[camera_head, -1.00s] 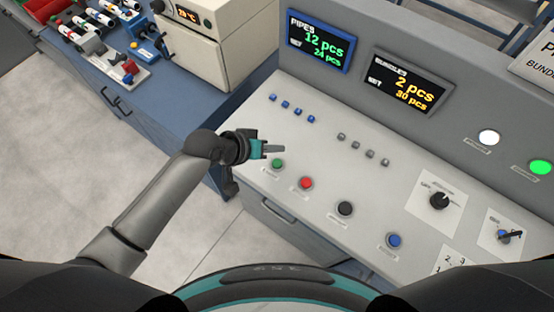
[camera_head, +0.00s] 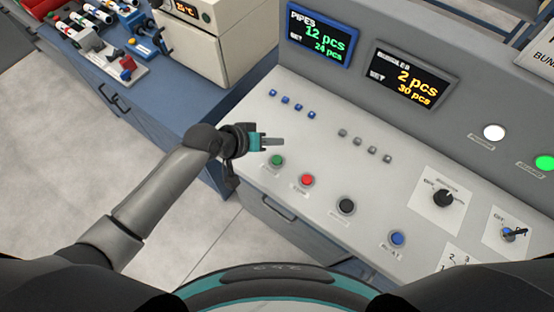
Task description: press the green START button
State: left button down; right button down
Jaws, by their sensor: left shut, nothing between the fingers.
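The green button (camera_head: 277,160) sits at the left end of a row on the front part of the light grey control panel (camera_head: 310,150). Its label is too small to read. My left gripper (camera_head: 279,142) is shut and empty. Its fingertips are just behind and above the green button in the picture, apart from it. My right gripper is not in view.
A red button (camera_head: 306,180), a black button (camera_head: 346,205) and a blue button (camera_head: 397,238) continue the row to the right. Small blue and grey keys lie behind. Two displays (camera_head: 319,37) stand on the upright panel. A blue workbench (camera_head: 165,100) is at left.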

pick_arm(q)
jog(key=b, duration=0.5)
send_over(274, 162)
notch_tip(274, 162, down, 6)
jog(key=shift+r, duration=0.1)
jog(key=shift+f+b, duration=0.55)
jog(key=shift+f, duration=0.1)
jog(key=shift+f, duration=0.1)
dwell(1.1)
jog(key=shift+f, duration=0.3)
jog(key=shift+f+b, duration=0.45)
dwell(0.5)
jog(key=shift+s, duration=0.1)
jog(key=shift+r+p, duration=0.85)
jog(key=shift+p, duration=0.1)
